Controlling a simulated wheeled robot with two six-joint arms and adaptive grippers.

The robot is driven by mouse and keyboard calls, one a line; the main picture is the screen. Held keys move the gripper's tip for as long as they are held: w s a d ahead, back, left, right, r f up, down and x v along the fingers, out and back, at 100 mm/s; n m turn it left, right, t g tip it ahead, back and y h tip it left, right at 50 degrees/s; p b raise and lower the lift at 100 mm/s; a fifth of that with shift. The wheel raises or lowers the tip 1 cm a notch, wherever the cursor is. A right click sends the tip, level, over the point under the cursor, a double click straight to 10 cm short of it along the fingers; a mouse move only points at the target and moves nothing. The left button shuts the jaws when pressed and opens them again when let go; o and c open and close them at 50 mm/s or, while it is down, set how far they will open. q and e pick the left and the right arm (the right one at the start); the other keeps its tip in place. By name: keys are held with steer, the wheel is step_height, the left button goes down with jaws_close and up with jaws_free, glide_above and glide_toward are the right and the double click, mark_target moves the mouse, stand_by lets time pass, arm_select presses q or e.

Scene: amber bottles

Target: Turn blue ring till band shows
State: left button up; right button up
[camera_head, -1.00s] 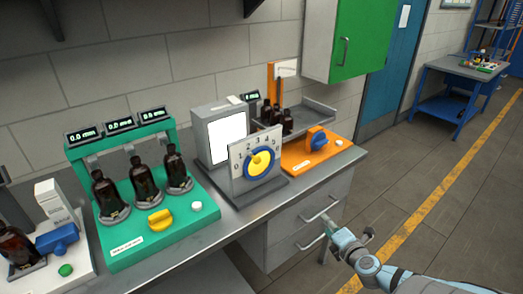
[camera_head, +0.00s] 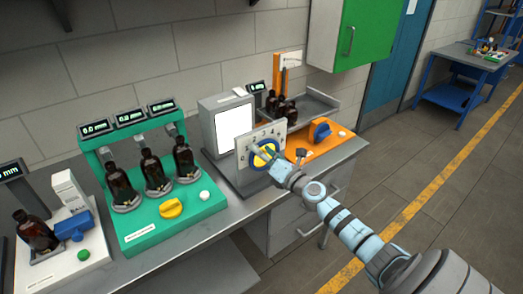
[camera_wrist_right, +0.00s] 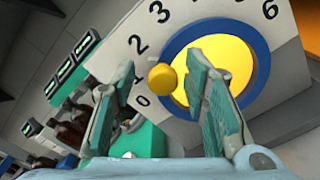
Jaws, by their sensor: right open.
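The blue ring (camera_head: 267,141) surrounds a yellow disc on a pale upright plate (camera_head: 242,148) with numbers along an arc. In the right wrist view the blue ring (camera_wrist_right: 263,62) and yellow disc (camera_wrist_right: 238,55) are close up, with a small yellow knob (camera_wrist_right: 162,78) at the disc's left side. My right gripper (camera_head: 263,156) is in front of the dial. In the wrist view its open fingers (camera_wrist_right: 165,92) stand either side of the knob, apart from it; the right finger covers part of the ring and disc. No separate band can be made out. My left gripper is out of view.
A green stand (camera_head: 190,213) with several amber bottles and a yellow knob is left of the dial. A white stand (camera_head: 98,243) with one bottle is farther left.

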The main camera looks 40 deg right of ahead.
steer(key=shift+w+d, duration=0.1)
steer(key=shift+d, duration=0.1)
steer(key=shift+c, duration=0.6)
jaws_close()
steer(key=shift+w+r, duration=0.1)
steer(key=shift+r, duration=0.15)
